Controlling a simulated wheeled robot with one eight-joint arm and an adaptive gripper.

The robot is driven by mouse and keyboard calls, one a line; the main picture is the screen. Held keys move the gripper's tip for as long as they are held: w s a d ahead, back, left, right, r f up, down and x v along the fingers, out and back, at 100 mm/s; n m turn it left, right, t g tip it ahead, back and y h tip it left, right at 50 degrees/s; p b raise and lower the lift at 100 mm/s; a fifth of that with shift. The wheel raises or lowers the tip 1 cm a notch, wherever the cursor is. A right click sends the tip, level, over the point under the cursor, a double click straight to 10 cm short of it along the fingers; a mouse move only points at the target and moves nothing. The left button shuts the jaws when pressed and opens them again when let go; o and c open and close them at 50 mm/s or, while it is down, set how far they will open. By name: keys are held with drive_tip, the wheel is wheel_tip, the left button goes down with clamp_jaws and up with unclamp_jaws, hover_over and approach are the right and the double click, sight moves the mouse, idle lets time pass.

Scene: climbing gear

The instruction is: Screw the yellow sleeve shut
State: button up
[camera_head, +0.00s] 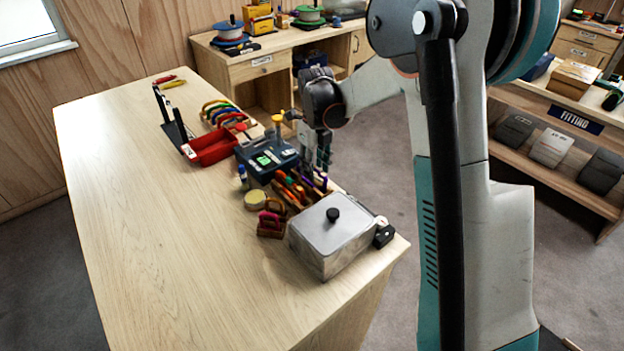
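The yellow sleeve cannot be picked out with certainty. A rack of coloured loops (222,110), probably carabiners, stands at the far side of the workbench (170,230); a yellowish one is among them, too small to make out any sleeve. A pink loop in a small brown holder (270,228) stands nearer. My gripper (316,168) points down at the bench's right edge, beside a blue box (266,158) and above a wooden holder of coloured handles (300,190). Its fingertips are small and partly hidden, so I cannot tell its opening or whether it holds anything.
A lidded metal box (325,240) stands at the near right corner. A red tray (212,148) and a black stand (172,120) are farther back. A round yellow tin (256,199) lies beside the blue box. The bench's left side is clear.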

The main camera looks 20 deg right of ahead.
drive_tip(key=shift+r, duration=0.2)
drive_tip(key=shift+r+p, duration=0.55)
drive_tip(key=shift+r, duration=0.15)
drive_tip(key=shift+s+a, duration=0.3)
drive_tip(key=shift+a, duration=0.4)
wheel_tip(320, 180, up, 10)
drive_tip(key=p, duration=0.6)
